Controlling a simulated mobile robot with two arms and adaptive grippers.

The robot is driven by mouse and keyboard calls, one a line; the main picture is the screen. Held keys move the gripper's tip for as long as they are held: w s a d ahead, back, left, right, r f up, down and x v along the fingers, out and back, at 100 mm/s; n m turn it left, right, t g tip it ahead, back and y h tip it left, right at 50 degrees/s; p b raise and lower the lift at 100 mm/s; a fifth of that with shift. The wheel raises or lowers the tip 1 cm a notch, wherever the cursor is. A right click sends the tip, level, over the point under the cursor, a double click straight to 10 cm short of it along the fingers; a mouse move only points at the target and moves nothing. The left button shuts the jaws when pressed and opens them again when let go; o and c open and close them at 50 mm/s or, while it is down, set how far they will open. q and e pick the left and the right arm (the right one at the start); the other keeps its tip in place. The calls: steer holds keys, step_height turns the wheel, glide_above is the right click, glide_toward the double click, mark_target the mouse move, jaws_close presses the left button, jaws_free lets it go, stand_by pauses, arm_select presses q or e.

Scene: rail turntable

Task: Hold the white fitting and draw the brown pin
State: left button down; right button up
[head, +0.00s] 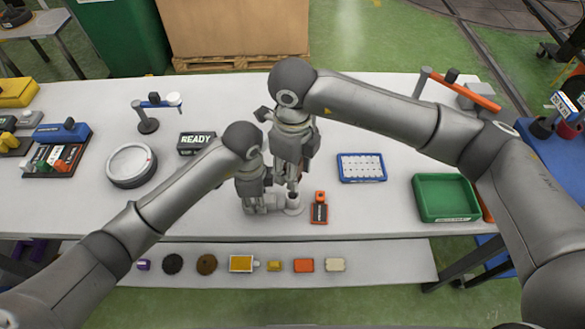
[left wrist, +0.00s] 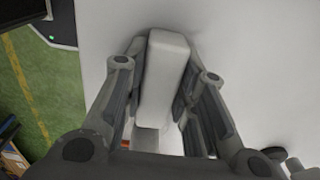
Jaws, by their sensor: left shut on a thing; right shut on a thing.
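The white fitting (head: 294,208) stands on the white table near its front edge, below both grippers. In the left wrist view the pale block of the fitting (left wrist: 165,75) lies between the two fingers. My left gripper (head: 255,194) is shut on it. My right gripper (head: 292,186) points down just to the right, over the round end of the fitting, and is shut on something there. The brown pin is hidden or too small to make out at its fingertips.
A small orange and black device (head: 319,209) stands close to the right of the fitting. A blue tray (head: 361,167) and a green bin (head: 446,198) are farther right. A READY sign (head: 196,140) and a round dish (head: 131,165) are left. Several small parts lie on the lower shelf (head: 380,265).

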steer(key=shift+r, duration=0.15)
steer(key=shift+r, duration=2.4)
arm_select(q)
steer(key=c, duration=1.1)
jaws_free()
step_height(320, 180, up, 12)
steer(key=shift+f, duration=0.1)
arm_select(e)
steer(key=shift+f, duration=0.1)
